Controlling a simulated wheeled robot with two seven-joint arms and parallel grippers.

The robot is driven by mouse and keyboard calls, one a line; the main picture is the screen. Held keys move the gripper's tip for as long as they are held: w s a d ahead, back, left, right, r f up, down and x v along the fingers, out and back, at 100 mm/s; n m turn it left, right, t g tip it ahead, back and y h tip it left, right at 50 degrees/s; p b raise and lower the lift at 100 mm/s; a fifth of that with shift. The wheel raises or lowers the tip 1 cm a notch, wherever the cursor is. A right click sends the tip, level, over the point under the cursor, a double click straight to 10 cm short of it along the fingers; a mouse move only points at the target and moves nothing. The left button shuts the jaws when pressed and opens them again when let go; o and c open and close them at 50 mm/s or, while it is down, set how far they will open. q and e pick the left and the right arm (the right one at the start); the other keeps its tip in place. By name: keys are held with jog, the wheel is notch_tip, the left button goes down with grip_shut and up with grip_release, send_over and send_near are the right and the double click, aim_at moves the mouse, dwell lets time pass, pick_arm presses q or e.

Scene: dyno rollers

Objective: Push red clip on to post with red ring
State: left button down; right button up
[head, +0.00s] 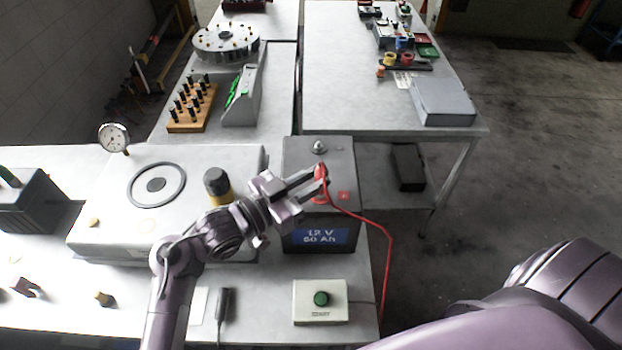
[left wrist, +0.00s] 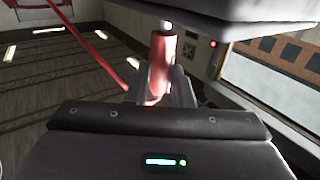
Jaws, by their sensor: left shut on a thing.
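The red clip (head: 321,186) is a red grip with a red cable running from it, above the top of the dark battery (head: 292,165) labelled 12 V 60 Ah. My left gripper (head: 316,178) is shut on the clip. In the left wrist view the red clip (left wrist: 161,62) stands between the fingers of the left gripper (left wrist: 163,92). I cannot tell whether the clip touches a post. My right gripper is not in view.
A grey post (head: 319,148) stands at the back of the battery. The red cable (head: 388,240) hangs off the bench's right side. A start box with a green button (head: 321,298) is in front. A grey housing (head: 110,215) lies to the left.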

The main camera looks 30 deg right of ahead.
pick_arm(q)
jog(key=shift+f+b, duration=0.3)
jog(key=shift+f, duration=0.35)
jog(key=c, duration=1.2)
grip_release()
jog(key=shift+a, duration=0.1)
jog(key=shift+a, duration=0.3)
jog(key=a+b, duration=0.1)
jog(key=a, duration=0.2)
jog(key=s+a+b, duration=0.1)
jog(key=a, duration=0.3)
jog(key=shift+s, duration=0.2)
